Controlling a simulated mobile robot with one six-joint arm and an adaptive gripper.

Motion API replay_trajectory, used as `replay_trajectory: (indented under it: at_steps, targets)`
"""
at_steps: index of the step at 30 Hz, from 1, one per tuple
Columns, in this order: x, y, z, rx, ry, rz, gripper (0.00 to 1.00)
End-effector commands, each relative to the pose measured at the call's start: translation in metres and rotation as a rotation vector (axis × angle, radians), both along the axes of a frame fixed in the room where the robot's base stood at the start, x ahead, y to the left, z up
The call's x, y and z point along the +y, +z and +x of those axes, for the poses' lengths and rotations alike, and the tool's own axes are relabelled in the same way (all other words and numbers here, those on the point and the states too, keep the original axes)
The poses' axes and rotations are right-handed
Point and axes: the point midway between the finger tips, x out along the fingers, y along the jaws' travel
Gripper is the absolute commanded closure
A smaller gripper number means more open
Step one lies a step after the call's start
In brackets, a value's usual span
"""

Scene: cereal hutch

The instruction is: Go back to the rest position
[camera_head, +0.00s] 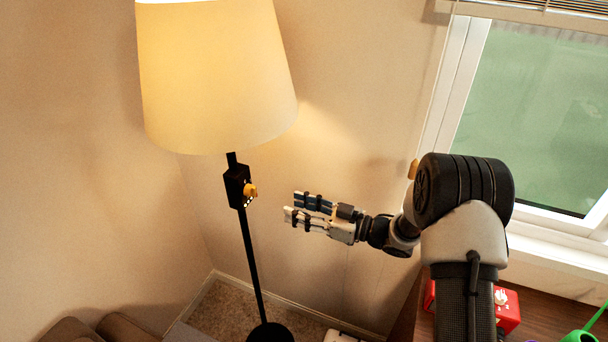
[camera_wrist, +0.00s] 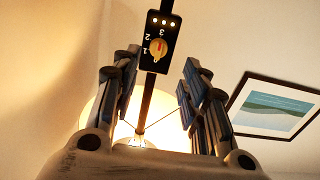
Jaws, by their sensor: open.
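My gripper (camera_head: 290,206) is open and empty in the head view, to the right of the lamp's switch box. In the wrist view its fingers (camera_wrist: 155,85) stand apart on either side of the lamp pole. The floor lamp (camera_head: 215,80) is lit, with a cream shade and a black pole. The black switch box (camera_head: 237,187) on the pole has a yellow knob (camera_head: 250,190). In the wrist view the knob (camera_wrist: 158,47) shows beyond the fingertips, with number marks and several lit dots around it. A gap lies between fingers and knob in the head view.
A window (camera_head: 535,110) is at the right. Below it a brown wooden surface (camera_head: 545,312) holds a red box (camera_head: 507,309) and a green object (camera_head: 580,337), near my arm. Brown cushion-like shapes (camera_head: 125,328) are at the lower left. A framed picture (camera_wrist: 271,107) hangs on the wall.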

Motion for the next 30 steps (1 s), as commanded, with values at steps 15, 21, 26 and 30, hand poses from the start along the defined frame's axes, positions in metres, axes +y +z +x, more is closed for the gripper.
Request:
replay_trajectory:
  at_steps: [15, 21, 26, 30]
  targets:
    - [-0.071, 0.089, 0.066, -0.067, -0.525, -0.370, 0.59]
    - [-0.143, 0.137, 0.041, 0.031, -0.845, -0.539, 0.59]
    - [-0.192, 0.157, -0.018, 0.189, -1.047, -0.631, 0.59]
    - [-0.219, 0.157, -0.092, 0.374, -1.162, -0.680, 0.59]
